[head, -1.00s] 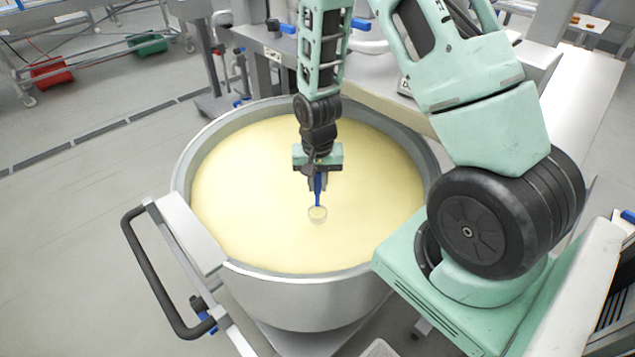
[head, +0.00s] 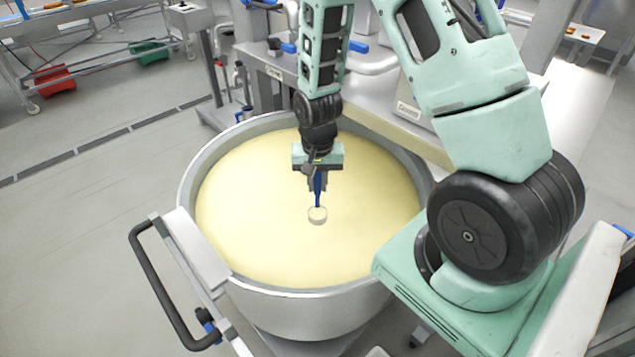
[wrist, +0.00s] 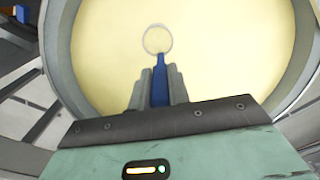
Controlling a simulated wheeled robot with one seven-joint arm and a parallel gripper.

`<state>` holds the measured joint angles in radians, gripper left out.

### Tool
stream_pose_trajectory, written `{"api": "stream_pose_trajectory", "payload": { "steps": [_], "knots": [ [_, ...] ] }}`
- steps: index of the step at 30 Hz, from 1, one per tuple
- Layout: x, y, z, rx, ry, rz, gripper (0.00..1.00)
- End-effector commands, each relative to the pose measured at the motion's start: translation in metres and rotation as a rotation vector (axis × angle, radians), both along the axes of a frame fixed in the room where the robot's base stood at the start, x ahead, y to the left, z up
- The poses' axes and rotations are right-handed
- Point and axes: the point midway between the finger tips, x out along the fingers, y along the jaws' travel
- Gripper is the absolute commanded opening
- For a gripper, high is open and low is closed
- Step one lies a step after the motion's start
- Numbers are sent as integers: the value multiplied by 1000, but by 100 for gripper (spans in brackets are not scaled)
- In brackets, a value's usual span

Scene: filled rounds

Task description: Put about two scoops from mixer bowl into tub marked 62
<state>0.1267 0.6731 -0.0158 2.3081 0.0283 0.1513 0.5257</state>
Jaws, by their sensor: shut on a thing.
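The mixer bowl (head: 190,183) is a large round metal bowl filled with smooth pale yellow mix (head: 255,215). My gripper (head: 317,184) is over the middle of the bowl, pointing down. It is shut on the blue handle of a scoop (head: 317,215), whose small round pale head is at the lower end. The scoop's handle also shows between the fingers in the wrist view (wrist: 159,85), with its ring-shaped head against the yellow mix. I cannot tell how much mix is in the scoop. No tub marked 62 can be made out in these frames.
A dark bar handle (head: 160,285) sticks out at the bowl's front left. A metal bench (head: 400,125) stands behind and right of the bowl. The floor at left is clear.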

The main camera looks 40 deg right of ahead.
Motion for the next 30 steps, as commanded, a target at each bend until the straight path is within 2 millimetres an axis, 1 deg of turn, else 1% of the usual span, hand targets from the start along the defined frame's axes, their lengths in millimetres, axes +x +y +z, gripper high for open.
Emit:
{"api": "stream_pose_trajectory", "payload": {
  "steps": [1, 16, 27, 29, 30],
  "knots": [
    [0, 0, 7, 0, 0, 0, 0],
    [0, 0, 38, 1, 1, -1, 0],
    [0, 0, 39, 0, 0, -1, 0],
    [0, 1, 37, 1, 1, 6, 0],
    [1, 2, 32, 0, 2, 20, 0]
  ]
}}
